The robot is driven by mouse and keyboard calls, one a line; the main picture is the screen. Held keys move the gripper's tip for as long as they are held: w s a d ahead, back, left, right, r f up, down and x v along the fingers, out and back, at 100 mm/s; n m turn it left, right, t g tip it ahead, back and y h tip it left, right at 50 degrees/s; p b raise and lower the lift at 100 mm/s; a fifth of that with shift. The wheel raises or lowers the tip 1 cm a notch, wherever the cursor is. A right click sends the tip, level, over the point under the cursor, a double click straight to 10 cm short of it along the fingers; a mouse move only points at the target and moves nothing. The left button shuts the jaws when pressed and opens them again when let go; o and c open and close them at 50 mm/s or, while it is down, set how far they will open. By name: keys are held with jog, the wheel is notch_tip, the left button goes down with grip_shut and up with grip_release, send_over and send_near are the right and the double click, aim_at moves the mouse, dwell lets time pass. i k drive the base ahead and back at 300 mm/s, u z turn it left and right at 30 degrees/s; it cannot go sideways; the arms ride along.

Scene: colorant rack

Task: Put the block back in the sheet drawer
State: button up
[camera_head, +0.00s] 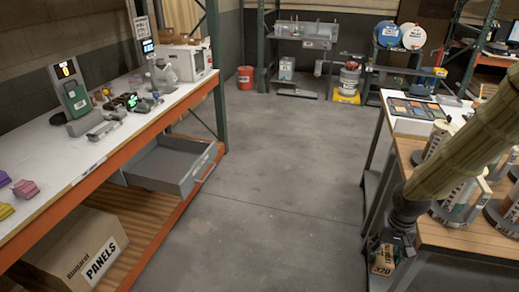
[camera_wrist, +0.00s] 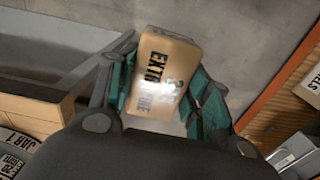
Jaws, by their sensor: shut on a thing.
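The tan sanding block (camera_wrist: 160,77) with dark print reading "EXTRA FINE" is held between the teal-lined fingers of my gripper (camera_wrist: 165,85) in the wrist view. In the head view the block (camera_head: 381,260) shows a "320" mark at lower right. My gripper (camera_head: 397,245) there is beside the front of the right wooden bench, partly hidden by my arm. The grey sheet drawer (camera_head: 150,185) is pulled open under the left white bench. The part of its inside that shows looks empty. My gripper is well to the right of the drawer, across the aisle.
The left bench (camera_head: 60,160) has an orange edge. A cardboard box marked PANELS (camera_head: 75,250) is on its lower shelf. The right wooden bench (camera_head: 470,237) carries several canisters close to my arm. The grey floor (camera_head: 280,190) between the benches is clear.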

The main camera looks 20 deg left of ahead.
aim_at(164, 170)
jog(key=i, duration=1.8)
jog(key=u, duration=2.35)
jog(key=i, duration=1)
jog(key=u, duration=0.05)
